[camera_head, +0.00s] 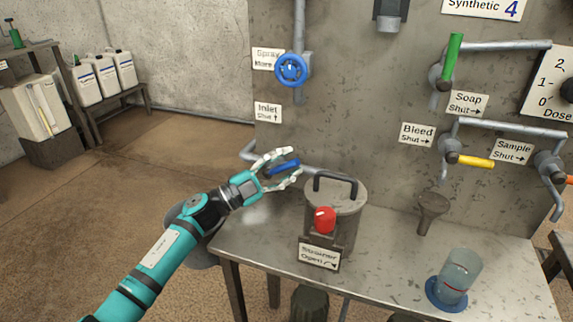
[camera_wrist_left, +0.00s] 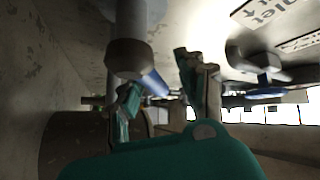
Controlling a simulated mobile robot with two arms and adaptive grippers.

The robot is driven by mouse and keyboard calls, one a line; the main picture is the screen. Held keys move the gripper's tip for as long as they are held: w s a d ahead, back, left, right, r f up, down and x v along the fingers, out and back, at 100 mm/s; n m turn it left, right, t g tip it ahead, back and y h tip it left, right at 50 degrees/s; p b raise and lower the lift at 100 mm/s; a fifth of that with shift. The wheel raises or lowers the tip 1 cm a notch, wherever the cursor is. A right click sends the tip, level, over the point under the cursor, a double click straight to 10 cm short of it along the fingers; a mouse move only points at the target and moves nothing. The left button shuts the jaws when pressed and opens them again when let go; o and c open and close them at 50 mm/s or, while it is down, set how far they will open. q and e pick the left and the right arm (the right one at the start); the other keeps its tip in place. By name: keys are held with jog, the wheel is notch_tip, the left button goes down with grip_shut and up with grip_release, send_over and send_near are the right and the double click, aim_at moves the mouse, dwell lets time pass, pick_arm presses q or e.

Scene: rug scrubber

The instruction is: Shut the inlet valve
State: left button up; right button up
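The inlet valve's blue lever (camera_head: 284,167) lies roughly level on the grey pipe behind the table, below the Inlet sign (camera_head: 267,112), whose arrow for shut points up. My left gripper (camera_head: 293,164) is open, with its pale fingers on either side of the lever. In the left wrist view the blue lever (camera_wrist_left: 154,83) shows between the spread fingers, beside the pipe's grey fitting (camera_wrist_left: 128,58). I cannot tell whether a finger touches it. Part of the valve body is hidden behind the gripper. My right gripper is not in view.
A blue Spray wheel (camera_head: 291,69) sits on the pipe above. A lidded strainer pot (camera_head: 347,191) with a red knob (camera_head: 325,220) stands just right of my gripper on the metal table (camera_head: 392,258). A glass jar (camera_head: 460,270) stands at the table's right.

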pick_arm(q)
jog(key=shift+f, duration=0.1)
jog(key=v, duration=1.2)
